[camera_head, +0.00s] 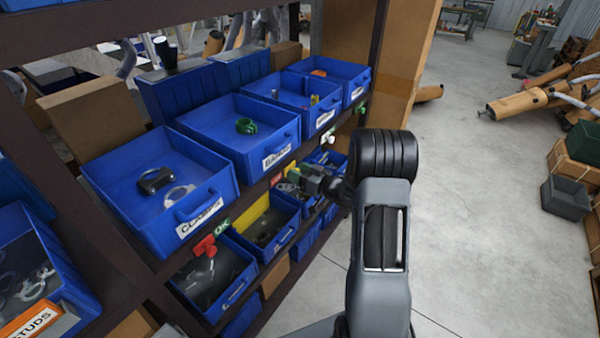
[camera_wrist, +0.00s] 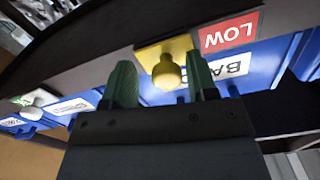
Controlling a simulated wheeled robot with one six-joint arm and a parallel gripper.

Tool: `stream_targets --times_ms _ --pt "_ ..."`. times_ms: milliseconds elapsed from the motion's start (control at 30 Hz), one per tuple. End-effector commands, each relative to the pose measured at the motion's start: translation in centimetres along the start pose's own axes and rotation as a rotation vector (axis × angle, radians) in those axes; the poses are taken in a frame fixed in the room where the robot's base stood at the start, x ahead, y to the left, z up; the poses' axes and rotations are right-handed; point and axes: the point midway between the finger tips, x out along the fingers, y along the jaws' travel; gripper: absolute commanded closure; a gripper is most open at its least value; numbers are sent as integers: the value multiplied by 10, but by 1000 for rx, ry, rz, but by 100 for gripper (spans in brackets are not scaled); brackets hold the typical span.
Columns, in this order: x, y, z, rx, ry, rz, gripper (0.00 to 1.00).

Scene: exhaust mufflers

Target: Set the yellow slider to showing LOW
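The yellow slider (camera_wrist: 165,52) with its round knob is on the shelf rail in the wrist view. The red LOW label (camera_wrist: 230,33) shows uncovered beside it, upside down, to its right in that view. My gripper (camera_wrist: 164,82) has its two green fingers apart, one on each side of the knob, with gaps visible between fingers and knob. In the head view the yellow slider (camera_head: 293,174) is small and partly hidden by my gripper (camera_head: 303,178), with the red label (camera_head: 276,180) to its left.
Blue bins line the shelf above and below the rail, including one with a green ring (camera_head: 246,127). A red slider (camera_head: 205,246) beside a green OK label (camera_head: 222,226) and a white slider (camera_head: 328,138) are on the same rail. Open floor (camera_head: 480,190) lies to the right.

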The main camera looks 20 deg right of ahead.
Motion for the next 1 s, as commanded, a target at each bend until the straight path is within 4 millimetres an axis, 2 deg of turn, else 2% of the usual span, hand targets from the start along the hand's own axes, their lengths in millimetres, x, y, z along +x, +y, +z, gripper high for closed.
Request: stream_targets --times_ms 200,367,800,1000 --pt "-1 -1 0 0 -1 -2 47" --pt "-17 0 1 -1 0 -1 47" --pt "-104 1 1 0 1 3 47" --pt "-127 1 1 0 0 1 47"
